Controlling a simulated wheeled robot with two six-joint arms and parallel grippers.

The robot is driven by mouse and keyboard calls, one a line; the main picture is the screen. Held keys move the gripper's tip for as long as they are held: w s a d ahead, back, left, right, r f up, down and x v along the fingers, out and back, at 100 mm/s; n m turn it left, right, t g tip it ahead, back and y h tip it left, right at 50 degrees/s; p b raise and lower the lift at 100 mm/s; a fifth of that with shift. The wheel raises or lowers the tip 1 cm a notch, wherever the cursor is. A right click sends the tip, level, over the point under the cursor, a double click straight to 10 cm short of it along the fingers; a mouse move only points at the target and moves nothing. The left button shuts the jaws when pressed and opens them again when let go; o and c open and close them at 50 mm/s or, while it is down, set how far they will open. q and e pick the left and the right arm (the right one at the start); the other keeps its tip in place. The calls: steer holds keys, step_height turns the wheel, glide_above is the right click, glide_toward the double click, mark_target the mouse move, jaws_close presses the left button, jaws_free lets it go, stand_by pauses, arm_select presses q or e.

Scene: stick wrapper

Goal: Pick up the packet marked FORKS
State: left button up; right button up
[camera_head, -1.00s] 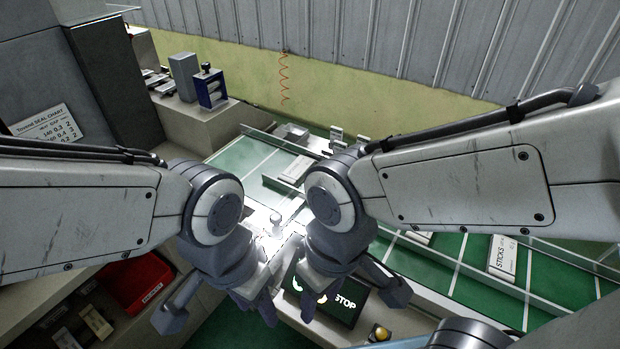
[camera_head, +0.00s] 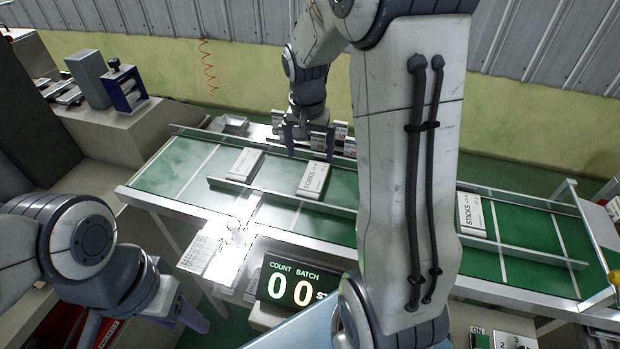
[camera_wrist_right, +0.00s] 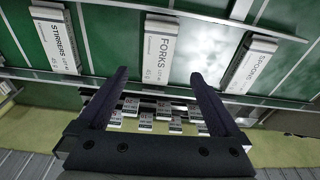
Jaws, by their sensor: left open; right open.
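The white packet marked FORKS (camera_head: 313,178) lies on the green belt in the head view, and it is in the upper middle of the right wrist view (camera_wrist_right: 160,45). My right gripper (camera_head: 309,153) is open above the belt's far side, beyond the packet. In the right wrist view its fingertips (camera_wrist_right: 159,76) stand apart on either side of the packet's lower end. Nothing is between them that I can see gripped. My left gripper (camera_head: 147,322) is open and empty at the lower left, away from the belt.
In the right wrist view, packets marked STIRRERS (camera_wrist_right: 55,40) and SPOONS (camera_wrist_right: 251,65) flank FORKS. A STICKS packet (camera_head: 471,214) lies farther right on the belt. A metal rail (camera_head: 285,197) runs along the belt's near side. Small labelled cards (camera_head: 341,130) stand behind it.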

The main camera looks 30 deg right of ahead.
glide_above(314, 177)
steer(key=s, duration=0.1)
steer(key=f, duration=0.5)
steer(key=shift+s+a+f+p, duration=0.1)
steer(key=shift+s+a+p, duration=0.05)
steer(key=shift+a+p, duration=0.2)
steer(key=shift+f+p, duration=0.3)
steer(key=shift+f, duration=0.3)
steer(key=f, duration=0.2)
steer(key=w+f+p, duration=0.1)
steer(key=f, duration=0.1)
steer(key=shift+d, duration=0.2)
steer(key=shift+c, duration=0.3)
steer(key=c, duration=1.2)
steer(key=shift+c, duration=0.2)
